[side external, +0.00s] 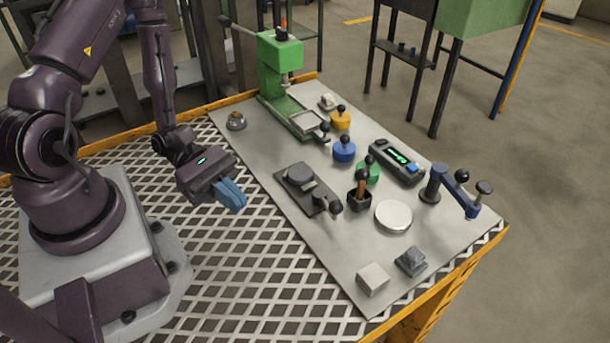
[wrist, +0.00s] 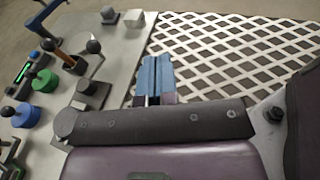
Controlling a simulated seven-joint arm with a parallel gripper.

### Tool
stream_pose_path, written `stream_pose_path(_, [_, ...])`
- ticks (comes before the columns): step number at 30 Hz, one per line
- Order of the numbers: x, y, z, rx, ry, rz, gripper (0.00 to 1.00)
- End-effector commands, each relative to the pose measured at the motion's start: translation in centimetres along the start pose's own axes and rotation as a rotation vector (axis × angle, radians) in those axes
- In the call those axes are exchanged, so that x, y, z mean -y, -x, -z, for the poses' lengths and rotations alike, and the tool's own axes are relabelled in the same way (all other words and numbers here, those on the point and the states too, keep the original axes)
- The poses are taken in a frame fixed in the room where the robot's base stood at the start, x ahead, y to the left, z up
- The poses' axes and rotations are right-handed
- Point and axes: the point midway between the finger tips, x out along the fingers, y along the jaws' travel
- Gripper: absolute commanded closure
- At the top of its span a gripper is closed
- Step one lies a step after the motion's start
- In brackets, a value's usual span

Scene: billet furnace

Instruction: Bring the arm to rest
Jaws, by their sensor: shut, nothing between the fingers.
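My gripper (side external: 232,194) hangs above the metal grating, left of the grey work plate (side external: 300,216) in the side external view. Its blue fingers are shut together with nothing between them. In the wrist view the closed blue fingers of my gripper (wrist: 157,75) point up the picture, over the edge where the plate meets the white grating (wrist: 230,50). The gripper touches nothing that I can see.
The plate carries a green press (side external: 279,60), a dark fixture (side external: 305,185), blue (side external: 344,152) and yellow (side external: 340,121) knobbed pieces, a display box (side external: 397,162), a round white disc (side external: 394,216), a pale block (side external: 372,279) and a blue crank (side external: 455,195). The grating's front is clear.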

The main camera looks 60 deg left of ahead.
Motion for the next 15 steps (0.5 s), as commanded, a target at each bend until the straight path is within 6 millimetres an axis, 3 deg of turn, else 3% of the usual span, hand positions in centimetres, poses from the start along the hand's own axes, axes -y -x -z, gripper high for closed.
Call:
stream_pose_path(8, [1.9, 2.9, -3.5, -0.236, -0.395, 0.433, 1.00])
stream_pose_path(15, [1.5, 6.3, -6.9, -0.542, -0.806, 0.753, 1.00])
